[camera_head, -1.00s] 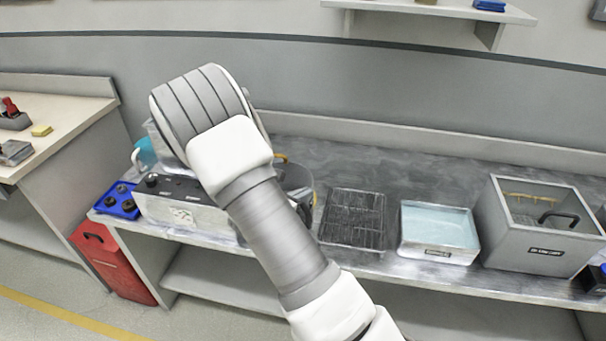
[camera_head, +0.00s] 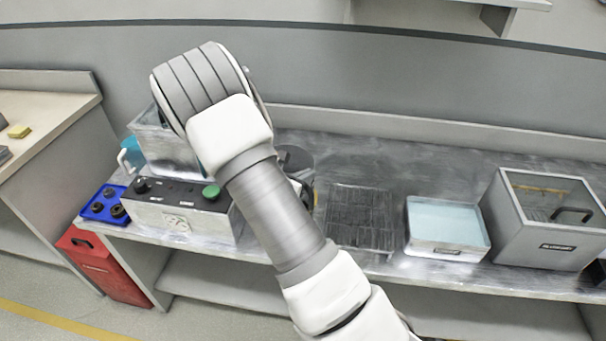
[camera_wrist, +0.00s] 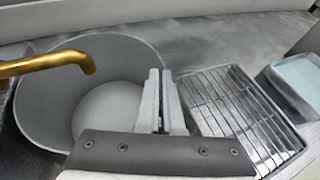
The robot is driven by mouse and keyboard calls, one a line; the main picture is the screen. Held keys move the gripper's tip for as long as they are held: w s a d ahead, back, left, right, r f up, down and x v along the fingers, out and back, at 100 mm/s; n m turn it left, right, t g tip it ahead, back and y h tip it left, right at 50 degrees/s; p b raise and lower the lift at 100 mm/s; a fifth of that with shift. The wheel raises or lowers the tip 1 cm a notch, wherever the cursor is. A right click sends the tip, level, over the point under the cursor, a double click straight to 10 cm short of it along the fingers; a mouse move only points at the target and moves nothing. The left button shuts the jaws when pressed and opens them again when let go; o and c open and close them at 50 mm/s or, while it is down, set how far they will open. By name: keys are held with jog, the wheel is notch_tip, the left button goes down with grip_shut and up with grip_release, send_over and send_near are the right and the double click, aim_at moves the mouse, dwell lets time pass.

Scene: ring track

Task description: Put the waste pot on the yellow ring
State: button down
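A round grey pot (camera_wrist: 110,98) fills the left of the wrist view, its inside bare. I take it to be the waste pot, though no label shows. In the head view a dark round vessel (camera_head: 296,160) shows behind my arm, partly hidden. My gripper (camera_wrist: 160,72) is at the pot's right rim, with its two fingers close together. I cannot tell whether the rim is between them. My gripper is hidden in the head view. I see no clear yellow ring.
A brass spout (camera_wrist: 55,64) reaches over the pot. A wire rack (camera_wrist: 238,112) lies to its right, then a shallow water tray (camera_head: 447,247) and a grey box (camera_head: 545,240). A control box (camera_head: 165,213) and a blue tray (camera_head: 98,214) stand left. A red bin (camera_head: 110,268) is below.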

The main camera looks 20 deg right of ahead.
jog(key=shift+s+a+f, duration=0.2)
jog(key=shift+f, duration=0.3)
jog(key=c, duration=1.5)
grip_release()
jog(key=shift+f, duration=0.2)
jog(key=o, duration=0.4)
jog(key=shift+r, duration=0.1)
jog(key=shift+r, duration=0.1)
